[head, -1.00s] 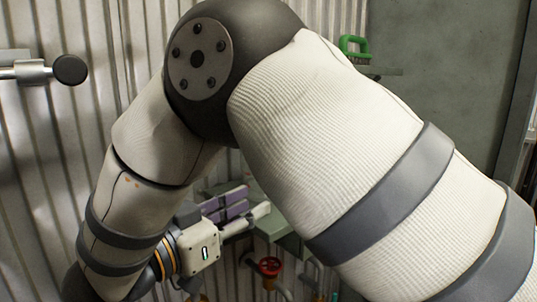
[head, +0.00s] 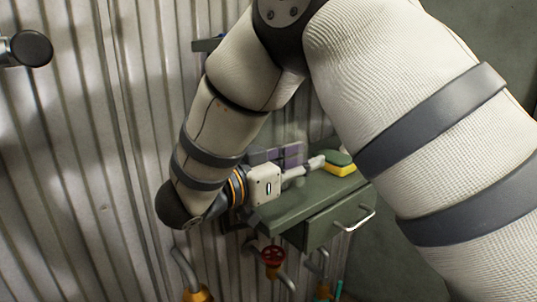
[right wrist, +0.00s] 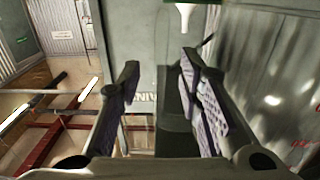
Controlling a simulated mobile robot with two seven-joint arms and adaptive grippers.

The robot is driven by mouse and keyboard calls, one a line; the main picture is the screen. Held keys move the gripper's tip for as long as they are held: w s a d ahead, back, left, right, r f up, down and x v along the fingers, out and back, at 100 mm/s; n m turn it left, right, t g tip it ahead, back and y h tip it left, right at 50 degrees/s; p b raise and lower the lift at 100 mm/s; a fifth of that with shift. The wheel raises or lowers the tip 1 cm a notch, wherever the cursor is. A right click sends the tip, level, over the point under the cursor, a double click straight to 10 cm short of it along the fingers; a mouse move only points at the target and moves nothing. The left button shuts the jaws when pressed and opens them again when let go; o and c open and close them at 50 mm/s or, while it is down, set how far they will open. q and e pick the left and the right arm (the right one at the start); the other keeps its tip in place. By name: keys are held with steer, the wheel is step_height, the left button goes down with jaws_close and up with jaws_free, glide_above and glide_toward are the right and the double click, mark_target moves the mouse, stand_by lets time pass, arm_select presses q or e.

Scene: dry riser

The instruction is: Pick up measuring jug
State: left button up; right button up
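I cannot make out a measuring jug for certain in any current view. My right gripper (head: 295,165) reaches over the green cabinet top in the head view, its purple-padded fingers partly hidden behind its own body. In the right wrist view the right gripper (right wrist: 158,72) has its two fingers wide apart, with nothing held between them. A small white tapered piece (right wrist: 183,17) shows at the top edge there; I cannot tell what it belongs to. My left gripper is not in view.
A green and yellow sponge (head: 341,164) lies on the green cabinet (head: 290,217), which has a metal handle. A red valve wheel (head: 272,256) and pipes are below. A corrugated wall (head: 80,160) stands close on the left. My right arm hides much of the right side.

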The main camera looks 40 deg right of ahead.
steer(key=shift+d+r, duration=0.1)
steer(key=shift+d, duration=0.05)
jaws_close()
